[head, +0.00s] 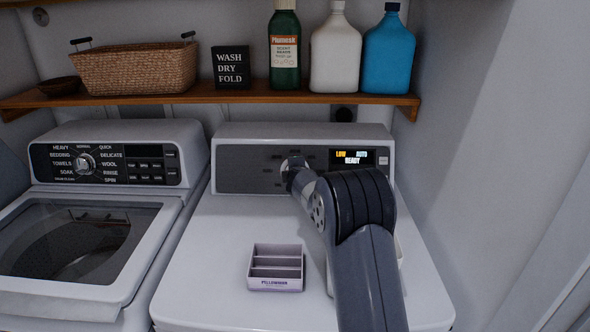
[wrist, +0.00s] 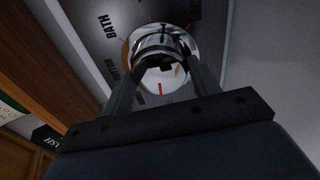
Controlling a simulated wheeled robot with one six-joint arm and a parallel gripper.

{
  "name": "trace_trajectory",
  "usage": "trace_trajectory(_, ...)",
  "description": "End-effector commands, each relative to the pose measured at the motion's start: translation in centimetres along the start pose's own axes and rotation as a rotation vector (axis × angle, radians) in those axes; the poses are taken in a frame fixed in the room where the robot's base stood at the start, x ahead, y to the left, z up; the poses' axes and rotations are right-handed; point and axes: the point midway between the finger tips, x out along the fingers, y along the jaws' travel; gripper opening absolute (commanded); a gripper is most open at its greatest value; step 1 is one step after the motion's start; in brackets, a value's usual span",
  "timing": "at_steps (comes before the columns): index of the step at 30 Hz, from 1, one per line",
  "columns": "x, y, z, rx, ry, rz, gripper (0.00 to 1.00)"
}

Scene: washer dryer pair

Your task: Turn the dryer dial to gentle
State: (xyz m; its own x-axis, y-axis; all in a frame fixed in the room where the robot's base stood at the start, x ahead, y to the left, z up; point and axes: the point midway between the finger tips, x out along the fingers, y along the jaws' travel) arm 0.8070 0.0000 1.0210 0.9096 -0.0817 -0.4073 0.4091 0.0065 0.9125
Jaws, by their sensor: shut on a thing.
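The dryer (head: 205,250) is the white machine on the right, with a grey control panel (head: 235,178) at its back. My gripper (head: 293,170) reaches the dial in the panel's middle and mostly hides it in the head view. In the wrist view, the shiny round dial (wrist: 160,42) sits between the two fingers of my gripper (wrist: 163,66), which are shut on it. A red mark shows on the dial's near rim. The lit display (head: 352,158) reads LOW, AUTO, READY.
A washer (head: 190,200) with its own dial (head: 84,164) stands at left. A divided tray (head: 276,288) lies on the dryer top, left of my arm. Above, a wooden shelf (head: 200,94) holds a basket (head: 135,68), a sign (head: 231,67) and bottles. A wall (head: 480,170) is at right.

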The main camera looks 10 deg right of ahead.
Motion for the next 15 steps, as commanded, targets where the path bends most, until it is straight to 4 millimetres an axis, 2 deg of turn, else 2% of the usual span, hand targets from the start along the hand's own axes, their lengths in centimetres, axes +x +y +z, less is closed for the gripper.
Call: trace_trajectory(15, 0.0, 0.02, 0.0, -0.111, 0.009, -0.01, 0.35)
